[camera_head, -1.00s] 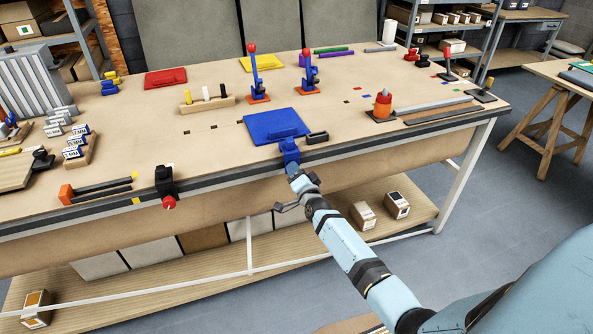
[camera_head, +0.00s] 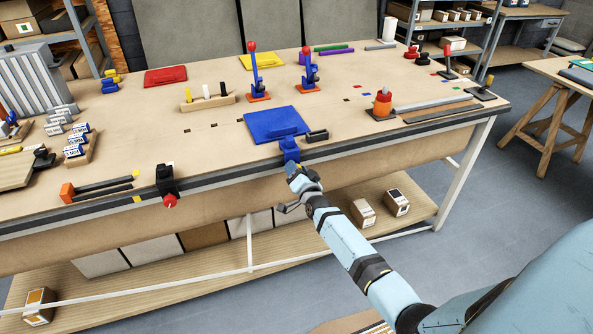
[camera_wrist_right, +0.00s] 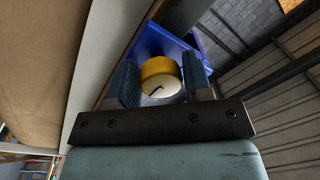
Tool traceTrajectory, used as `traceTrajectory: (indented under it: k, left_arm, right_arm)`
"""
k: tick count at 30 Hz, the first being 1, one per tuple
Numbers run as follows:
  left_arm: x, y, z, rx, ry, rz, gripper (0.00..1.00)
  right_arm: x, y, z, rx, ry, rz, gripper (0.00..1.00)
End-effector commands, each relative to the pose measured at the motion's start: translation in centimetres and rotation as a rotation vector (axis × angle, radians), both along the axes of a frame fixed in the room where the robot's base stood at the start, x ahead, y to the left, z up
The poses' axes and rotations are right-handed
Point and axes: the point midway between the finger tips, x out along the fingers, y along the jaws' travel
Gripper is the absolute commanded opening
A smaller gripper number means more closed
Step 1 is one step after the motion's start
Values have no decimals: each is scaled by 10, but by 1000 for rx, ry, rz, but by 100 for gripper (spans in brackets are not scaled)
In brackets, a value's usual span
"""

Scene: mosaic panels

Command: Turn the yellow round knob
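The yellow round knob (camera_wrist_right: 160,70) shows in the right wrist view, with a pale face that has a short dark mark on it. It sits at the blue bracket (camera_head: 290,150) on the table's front edge. My right gripper (camera_wrist_right: 161,82) has one finger on each side of the knob. My left gripper is not in view.
A blue panel (camera_head: 275,125) lies behind the bracket, and a small black block (camera_head: 317,136) is beside it. A black holder with a red knob (camera_head: 168,201) is on the edge to the left. Two upright levers (camera_head: 253,70) stand farther back. A lower shelf is under the table.

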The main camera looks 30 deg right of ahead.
Motion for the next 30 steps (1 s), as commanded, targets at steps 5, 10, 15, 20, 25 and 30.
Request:
traceTrajectory:
  k: [5, 10, 15, 20, 25, 30]
  left_arm:
    - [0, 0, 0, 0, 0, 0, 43]
    - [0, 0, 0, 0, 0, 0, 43]
    - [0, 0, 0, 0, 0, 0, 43]
    - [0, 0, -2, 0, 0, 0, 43]
    - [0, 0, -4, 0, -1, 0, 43]
    - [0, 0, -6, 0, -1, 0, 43]
  right_arm:
    - [0, 0, 0, 1, 0, 0, 65]
    - [0, 0, 0, 1, 0, 0, 65]
    - [-14, 3, -2, 2, 0, 1, 65]
    - [-47, 9, -5, 2, 3, 0, 65]
    - [-86, 17, -8, 1, 2, -1, 65]
    - [-116, 23, -9, 2, 1, 0, 65]
